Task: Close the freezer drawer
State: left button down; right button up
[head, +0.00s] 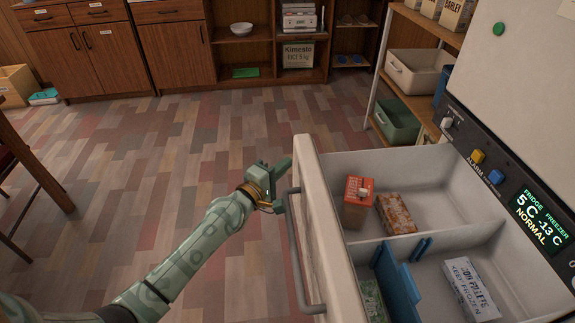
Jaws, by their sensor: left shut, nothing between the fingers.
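The freezer drawer (312,230) is pulled out at the right, with its front facing left and a grey bar handle (297,262) on it. The drawer holds a red-topped box (357,203), an orange patterned packet (396,213), a white "keep frozen" box (470,290) and a blue divider (395,285). My left gripper (284,183) is shut and empty. It is at the far end of the drawer front, close to the handle's upper end; I cannot tell whether it touches. My right gripper is not in view.
The fridge panel (520,210) reads 5 C and -13 C, NORMAL. A shelf with a white bin (418,72) and a green bin (396,120) stands behind the drawer. Wooden cabinets (90,55) line the back. The tiled floor (150,170) left of the drawer is clear.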

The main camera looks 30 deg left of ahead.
pick_arm(q)
jog(key=shift+w+d, duration=0.35)
jog(key=shift+d, duration=0.15)
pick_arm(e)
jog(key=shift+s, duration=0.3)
pick_arm(q)
jog(key=shift+d, duration=0.15)
